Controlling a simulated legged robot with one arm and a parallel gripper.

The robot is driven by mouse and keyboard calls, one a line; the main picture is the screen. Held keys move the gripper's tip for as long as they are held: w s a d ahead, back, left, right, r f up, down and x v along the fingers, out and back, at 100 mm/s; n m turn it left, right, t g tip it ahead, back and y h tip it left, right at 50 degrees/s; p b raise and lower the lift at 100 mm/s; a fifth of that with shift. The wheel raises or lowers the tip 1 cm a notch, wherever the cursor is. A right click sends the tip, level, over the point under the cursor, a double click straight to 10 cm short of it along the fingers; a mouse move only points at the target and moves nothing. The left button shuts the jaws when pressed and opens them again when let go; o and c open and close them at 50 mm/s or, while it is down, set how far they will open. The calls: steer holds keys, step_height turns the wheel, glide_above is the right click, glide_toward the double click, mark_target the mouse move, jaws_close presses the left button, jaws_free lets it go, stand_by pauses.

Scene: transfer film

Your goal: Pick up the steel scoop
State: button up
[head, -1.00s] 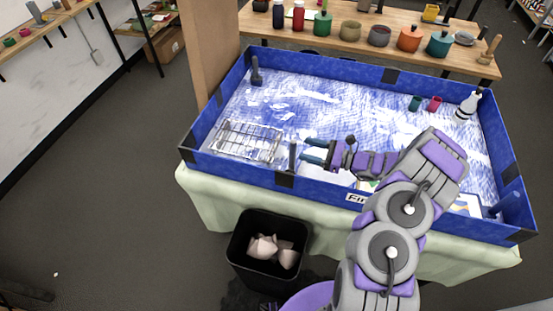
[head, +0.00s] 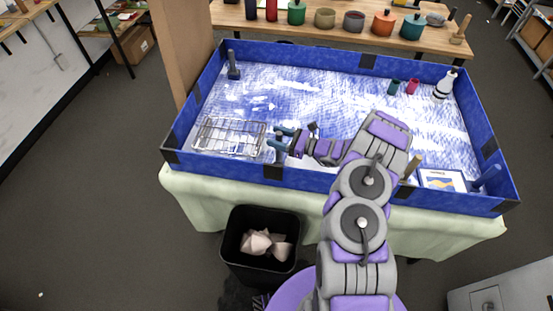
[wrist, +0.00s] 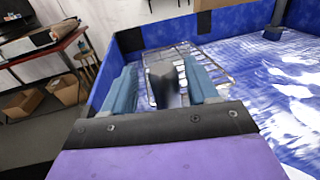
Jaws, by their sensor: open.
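My gripper (head: 277,138) is open over the front left part of the blue-walled tray (head: 330,187), beside a wire rack. A dark grey upright piece (wrist: 163,86) stands between its two blue-grey fingers in the wrist view, with gaps visible on both sides. It looks like the handle of the steel scoop, but its lower part is hidden by my gripper. In the head view this dark piece (head: 278,148) shows at the fingers, just right of the rack. I cannot tell whether the fingers touch it.
The wire rack (head: 230,136) lies left of my gripper. A dark upright tool (head: 233,68) stands in the back left corner. Small cups (head: 411,87) and a white bottle (head: 444,85) stand at the back right. The tray's middle is mostly clear.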

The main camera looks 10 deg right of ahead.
steer(key=shift+w, duration=0.1)
steer(key=shift+d, duration=0.8)
steer(key=shift+c, duration=1.4)
steer(key=shift+a, duration=0.7)
steer(key=c, duration=0.7)
steer(key=shift+d, duration=0.5)
jaws_close()
